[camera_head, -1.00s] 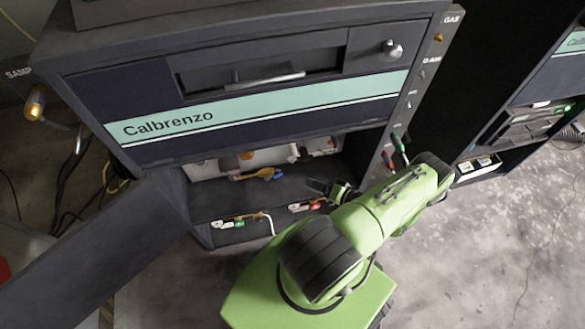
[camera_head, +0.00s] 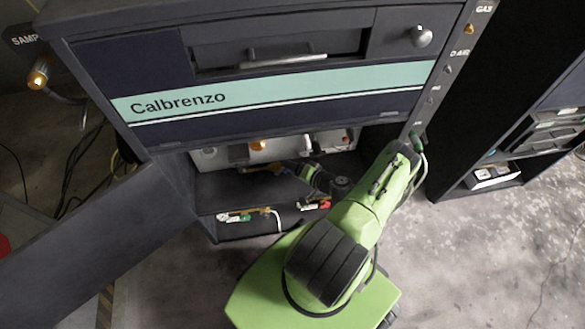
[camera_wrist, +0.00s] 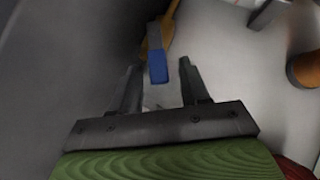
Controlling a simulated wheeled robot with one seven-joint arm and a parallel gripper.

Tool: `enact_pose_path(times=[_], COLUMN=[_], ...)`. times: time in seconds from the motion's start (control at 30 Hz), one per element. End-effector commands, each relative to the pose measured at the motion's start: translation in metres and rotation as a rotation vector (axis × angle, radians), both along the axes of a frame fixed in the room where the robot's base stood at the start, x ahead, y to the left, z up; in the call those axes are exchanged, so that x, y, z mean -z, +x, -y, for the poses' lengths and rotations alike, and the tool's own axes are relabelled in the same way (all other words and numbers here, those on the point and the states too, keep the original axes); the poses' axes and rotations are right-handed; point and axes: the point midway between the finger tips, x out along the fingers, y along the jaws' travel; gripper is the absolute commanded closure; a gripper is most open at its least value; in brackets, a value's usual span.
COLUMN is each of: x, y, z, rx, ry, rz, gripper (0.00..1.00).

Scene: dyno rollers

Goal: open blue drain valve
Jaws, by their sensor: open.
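The blue drain valve handle (camera_wrist: 158,66) shows in the wrist view just beyond my gripper (camera_wrist: 160,85), roughly centred between the two fingertips. It joins a grey stem and a yellow-orange part (camera_wrist: 171,22) behind it. My gripper is open and nothing is held; I cannot tell whether a finger touches the handle. In the head view my gripper (camera_head: 300,177) is inside the open lower bay of the Calbrenzo cabinet (camera_head: 250,100). The yellow part (camera_head: 262,167) shows just left of it, and the blue handle is mostly hidden there.
An orange knob (camera_wrist: 305,70) stands at the right in the wrist view. Red (camera_head: 325,204) and green (camera_head: 245,217) fittings line the bay's lower front edge. The dark open panel (camera_head: 90,235) lies to the left. A second cabinet (camera_head: 520,130) stands at the right.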

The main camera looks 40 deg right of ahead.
Motion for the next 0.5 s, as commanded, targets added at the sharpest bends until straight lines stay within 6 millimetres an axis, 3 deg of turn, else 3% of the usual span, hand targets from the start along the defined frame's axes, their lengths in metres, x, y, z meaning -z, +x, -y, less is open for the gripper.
enact_pose_path(times=[0.03,0.3,0.5], x=[-0.0002,-0.0003,0.0016], y=[-0.0002,-0.0004,-0.0009], z=[0.0001,0.0,0.0004], rx=[0.0,0.0,0.0], ry=[0.0,0.0,0.017], rz=[0.0,0.0,0.013], gripper=[0.56,0.97,1.0])
